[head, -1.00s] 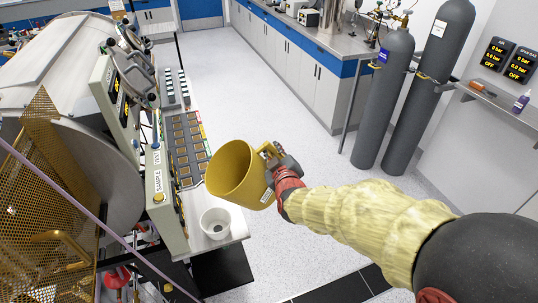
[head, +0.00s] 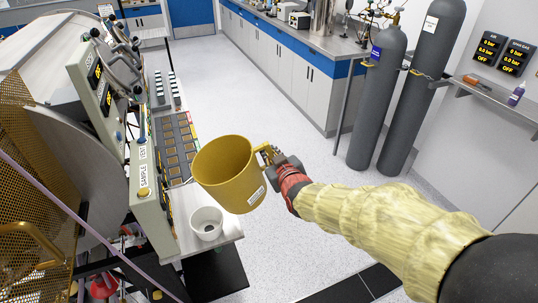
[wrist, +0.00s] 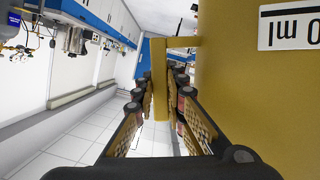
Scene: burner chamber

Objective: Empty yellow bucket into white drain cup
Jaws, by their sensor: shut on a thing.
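The yellow bucket (head: 226,172) hangs in the air in the head view, tilted with its mouth toward the upper left. My gripper (head: 275,165) is shut on its handle at the right side. In the wrist view the handle (wrist: 160,85) stands between my two fingers, and the bucket's wall with a white label fills the right. The white drain cup (head: 207,223) stands upright on a small white shelf (head: 225,240), below and slightly left of the bucket. A dark opening shows in the cup's bottom. The bucket's contents cannot be seen.
The burner chamber (head: 60,90) and its control panel (head: 143,185) stand left of the cup. A rack of square tiles (head: 177,150) lies behind it. Two grey gas cylinders (head: 378,95) stand at the right. The floor between is clear.

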